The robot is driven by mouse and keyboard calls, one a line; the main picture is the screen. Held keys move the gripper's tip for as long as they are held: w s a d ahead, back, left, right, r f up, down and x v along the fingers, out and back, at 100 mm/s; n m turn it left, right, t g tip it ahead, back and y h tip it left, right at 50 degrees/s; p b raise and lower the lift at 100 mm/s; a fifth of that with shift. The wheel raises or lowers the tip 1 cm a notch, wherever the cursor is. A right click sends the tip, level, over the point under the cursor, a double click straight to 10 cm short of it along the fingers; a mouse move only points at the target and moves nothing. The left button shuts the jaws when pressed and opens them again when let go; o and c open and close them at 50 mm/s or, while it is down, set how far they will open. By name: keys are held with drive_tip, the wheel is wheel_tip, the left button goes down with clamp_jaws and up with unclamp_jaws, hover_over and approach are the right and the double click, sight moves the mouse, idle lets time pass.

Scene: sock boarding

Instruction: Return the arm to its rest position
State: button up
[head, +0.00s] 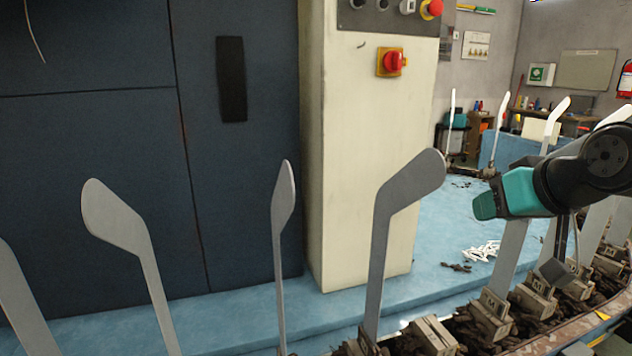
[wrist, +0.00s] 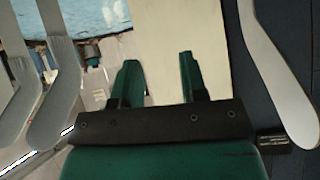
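My gripper (head: 484,206) is at the right of the head view, teal and black, held above the row of sock boards and pointing left. In the wrist view its two green fingers (wrist: 160,76) stand apart with nothing between them. A flat grey sock board (head: 402,195) stands upright to the left of the gripper, apart from it. Another board (head: 283,215) stands edge-on further left, and a third (head: 115,217) beyond it. No sock shows on these boards. In the wrist view a board (wrist: 270,65) shows at the right and others (wrist: 58,95) at the left.
The boards rise from blocks (head: 432,335) on a dark curved chain track. A cream control column (head: 365,170) with red knobs and a dark blue cabinet (head: 100,130) stand behind. White pieces (head: 483,251) lie on the blue floor (head: 440,240).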

drive_tip(key=s+d+f+m+g+h, duration=0.1)
drive_tip(key=s+d+f+g+h, duration=0.15)
drive_tip(key=s+f+g, duration=0.75)
drive_tip(key=s+a+r+n+y, duration=0.35)
drive_tip(key=s+a+n, duration=0.25)
drive_tip(key=s+a, duration=0.65)
wheel_tip(320, 180, up, 13)
drive_tip(key=w+a+p, duration=0.1)
drive_tip(key=a+p, duration=0.1)
drive_tip(key=p, duration=1.1)
drive_tip(key=shift+n+y, duration=0.3)
drive_tip(key=shift+y, duration=0.1)
